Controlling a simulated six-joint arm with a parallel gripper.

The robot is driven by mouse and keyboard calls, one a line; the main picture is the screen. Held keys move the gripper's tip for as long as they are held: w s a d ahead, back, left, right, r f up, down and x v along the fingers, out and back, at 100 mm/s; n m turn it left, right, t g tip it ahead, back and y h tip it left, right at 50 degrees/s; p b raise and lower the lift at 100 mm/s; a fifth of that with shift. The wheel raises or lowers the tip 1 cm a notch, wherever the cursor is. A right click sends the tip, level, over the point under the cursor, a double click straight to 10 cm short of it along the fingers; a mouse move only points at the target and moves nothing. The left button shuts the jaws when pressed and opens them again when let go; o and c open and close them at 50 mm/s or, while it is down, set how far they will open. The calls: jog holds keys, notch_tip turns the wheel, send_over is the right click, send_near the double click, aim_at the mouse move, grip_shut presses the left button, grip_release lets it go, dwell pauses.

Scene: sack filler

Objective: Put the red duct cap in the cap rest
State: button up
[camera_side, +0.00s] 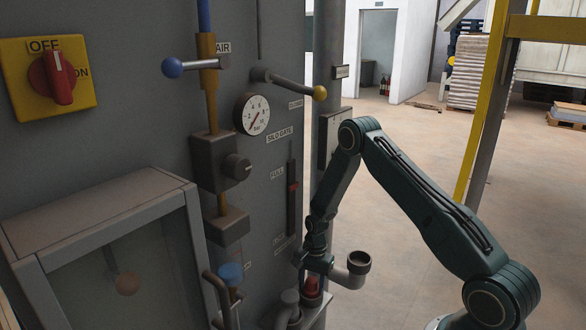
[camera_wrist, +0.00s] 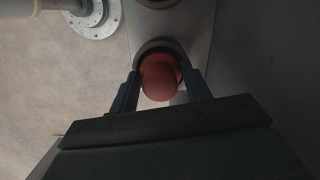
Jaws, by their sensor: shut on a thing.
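The red duct cap (camera_side: 312,287) is between the fingers of my gripper (camera_side: 313,272), low beside the grey panel. In the wrist view the cap (camera_wrist: 161,80) shows as a rounded red knob, with my gripper's (camera_wrist: 160,78) two fingers shut on its sides. A dark round rim (camera_wrist: 152,44) shows right behind the cap. In the side view a dark ring (camera_side: 313,301) lies just under the cap, on a grey ledge. It looks like the cap rest, but I cannot be sure. I cannot tell whether the cap touches it or sits in it.
A grey elbow duct (camera_side: 352,271) with an open round mouth stands close to the right of my gripper. Another pipe bend (camera_side: 289,306) and a blue-topped valve (camera_side: 230,274) stand to the left.

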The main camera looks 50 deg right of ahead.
aim_at(312, 279)
jog(key=o, duration=1)
jog(key=shift+c, duration=0.2)
jog(key=shift+d+r, duration=0.2)
jog(key=shift+r, duration=1.25)
jog(key=shift+d+r, duration=0.15)
jog(key=shift+r, duration=1.25)
